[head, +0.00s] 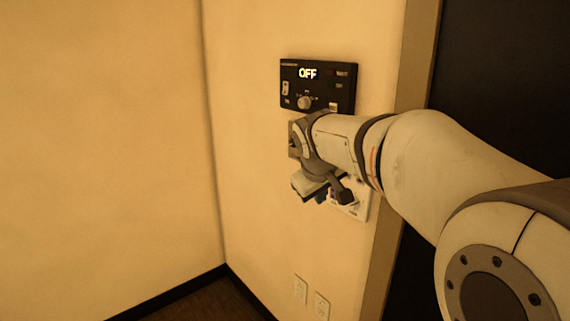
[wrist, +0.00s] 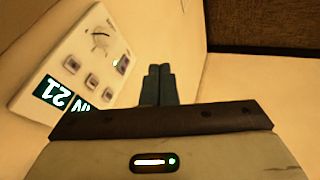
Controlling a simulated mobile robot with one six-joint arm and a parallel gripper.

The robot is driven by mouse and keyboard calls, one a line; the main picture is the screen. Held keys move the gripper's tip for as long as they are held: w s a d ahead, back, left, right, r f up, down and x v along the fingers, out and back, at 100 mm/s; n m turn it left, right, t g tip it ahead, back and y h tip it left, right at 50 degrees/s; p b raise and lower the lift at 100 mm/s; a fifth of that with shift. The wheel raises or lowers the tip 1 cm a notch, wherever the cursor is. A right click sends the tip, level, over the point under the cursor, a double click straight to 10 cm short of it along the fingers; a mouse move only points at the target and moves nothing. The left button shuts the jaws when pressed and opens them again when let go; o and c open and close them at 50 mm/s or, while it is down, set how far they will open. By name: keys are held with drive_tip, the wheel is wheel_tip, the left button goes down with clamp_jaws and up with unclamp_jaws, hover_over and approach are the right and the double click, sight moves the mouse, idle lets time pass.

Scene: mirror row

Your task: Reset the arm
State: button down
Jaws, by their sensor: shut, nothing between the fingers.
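My arm reaches in from the right in the head view, bent toward the wall panels. My gripper (wrist: 159,72) shows in the wrist view with its two dark fingers together and nothing between them. In the head view my gripper (head: 345,195) is low on the wrist, in front of the white panel, and the fingertips are hard to make out. I cannot tell whether it touches the wall.
A black panel (head: 325,98) reading OFF, with a knob, is on the wall above my wrist. A white panel (wrist: 82,58) with a dial, buttons and displays is left of the fingers. Two outlets (head: 300,289) sit low. A dark opening (head: 500,80) is at right.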

drive_tip(key=s+d+f+m+g+y+p, duration=0.1)
drive_tip(key=s+p, duration=0.3)
drive_tip(key=s, duration=0.9)
drive_tip(key=s+f+m+g+y+p, duration=0.1)
drive_tip(key=s+m+p, duration=0.3)
drive_tip(key=s, duration=0.8)
drive_tip(key=shift+s+d+f+g+p, duration=0.35)
drive_tip(key=shift+f+g+p, duration=0.25)
drive_tip(key=shift+g+p, duration=0.2)
